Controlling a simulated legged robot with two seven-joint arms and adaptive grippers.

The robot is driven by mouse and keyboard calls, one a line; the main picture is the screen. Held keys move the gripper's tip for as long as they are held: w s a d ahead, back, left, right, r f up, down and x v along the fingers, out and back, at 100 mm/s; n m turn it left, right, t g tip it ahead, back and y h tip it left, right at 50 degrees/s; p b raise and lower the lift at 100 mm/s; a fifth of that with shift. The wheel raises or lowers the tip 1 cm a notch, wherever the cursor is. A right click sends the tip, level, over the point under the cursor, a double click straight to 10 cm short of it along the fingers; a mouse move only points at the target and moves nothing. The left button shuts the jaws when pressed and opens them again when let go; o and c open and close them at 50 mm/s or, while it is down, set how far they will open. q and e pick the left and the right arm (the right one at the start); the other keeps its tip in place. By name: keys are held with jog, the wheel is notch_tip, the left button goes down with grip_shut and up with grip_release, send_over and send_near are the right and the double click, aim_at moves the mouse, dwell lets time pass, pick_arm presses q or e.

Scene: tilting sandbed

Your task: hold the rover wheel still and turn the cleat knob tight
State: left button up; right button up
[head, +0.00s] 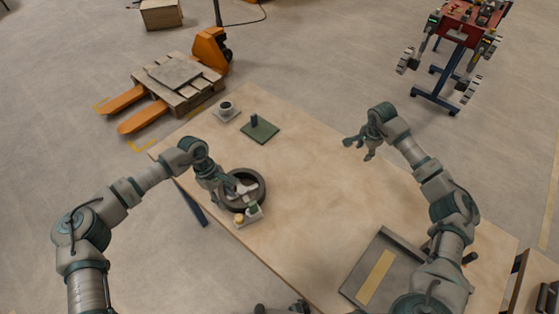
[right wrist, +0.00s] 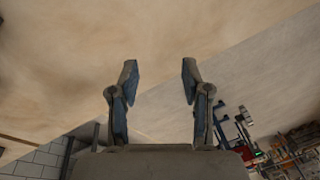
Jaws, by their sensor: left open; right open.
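A dark ring-shaped wheel (head: 262,194) lies on the wooden table near its left edge. My left gripper (head: 236,190) is open over the wheel and covers part of its left side and middle; I cannot tell whether it touches. A small pale block with a yellow knob-like part (head: 239,219) and a green part (head: 253,208) sits at the wheel's near side. I cannot tell which part is the cleat knob. My right gripper (head: 358,150) is open and empty above the table's right side, apart from the wheel. Its spread fingers also show in the right wrist view (right wrist: 159,80).
A green plate with a dark post (head: 259,130) and a pale square with a dark cup (head: 226,108) stand at the table's far left. A grey tray with a yellow strip (head: 361,256) lies at the near right. The table's middle (head: 310,185) is clear.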

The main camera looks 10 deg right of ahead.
jog(key=a+r+n+g, duration=0.25)
jog(key=a+n, duration=0.95)
jog(key=a, duration=2.6)
send_over(263, 187)
jog(key=shift+t+y, duration=0.35)
jog(key=shift+y, duration=0.05)
notch_tip(263, 187, down, 5)
jog(key=shift+s+f, duration=0.1)
jog(key=f, duration=0.7)
jog(key=a+f, duration=0.1)
jog(key=f, duration=0.2)
jog(key=shift+f, duration=0.15)
jog(key=shift+d+f, duration=0.3)
jog(key=shift+d, duration=0.1)
